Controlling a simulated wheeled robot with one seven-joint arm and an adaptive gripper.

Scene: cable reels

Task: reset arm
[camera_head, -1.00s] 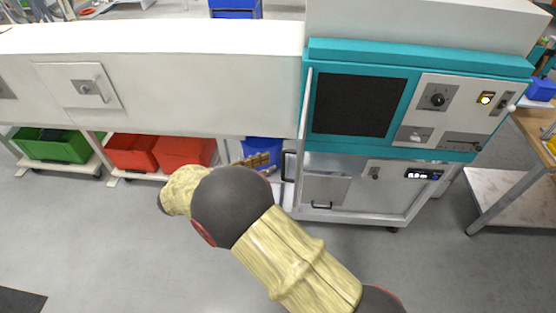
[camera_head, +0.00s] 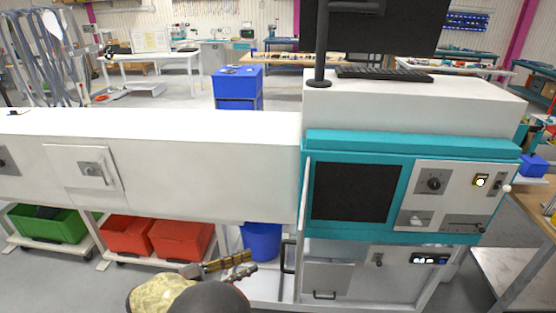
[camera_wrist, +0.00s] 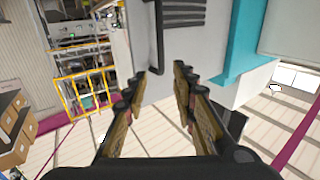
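My arm reaches up from the bottom of the head view, and my gripper (camera_head: 229,266) shows low in the middle, in front of the machine's lower part. In the wrist view my gripper (camera_wrist: 158,85) has its two dark, tan-padded fingers spread apart with a clear gap between them. Nothing is held between the fingers. The machine's grey side and a dark handle (camera_wrist: 156,40) appear beyond the fingertips.
A white machine with a teal-framed panel (camera_head: 312,143) stands ahead. Below its long white housing (camera_head: 200,170) are red bins (camera_head: 181,238), a green bin (camera_head: 48,224) and a blue bucket (camera_head: 262,242). A wooden-topped table (camera_head: 535,200) stands at right. Grey floor shows at left.

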